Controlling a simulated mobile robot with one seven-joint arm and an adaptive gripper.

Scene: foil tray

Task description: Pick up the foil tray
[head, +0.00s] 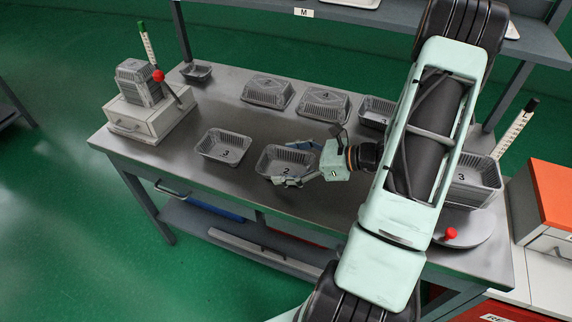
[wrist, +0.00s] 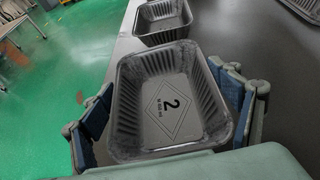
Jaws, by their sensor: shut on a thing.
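The foil tray marked 2 (head: 276,161) is a grey, ribbed, open tray near the front middle of the metal table. In the wrist view the tray (wrist: 148,112) stands open side up, with the 2 in a diamond on its floor. My gripper (head: 285,165) reaches in from the right, with one finger on the far side and one on the near side. In the wrist view the blue-padded fingers of my gripper (wrist: 165,115) are shut on opposite side walls. The tray's underside is hidden; I cannot tell whether it touches the table.
Tray 3 (head: 223,146) stands just left, close to tray 2. Upturned trays (head: 267,91) (head: 324,103) lie behind. The table's front edge is close.

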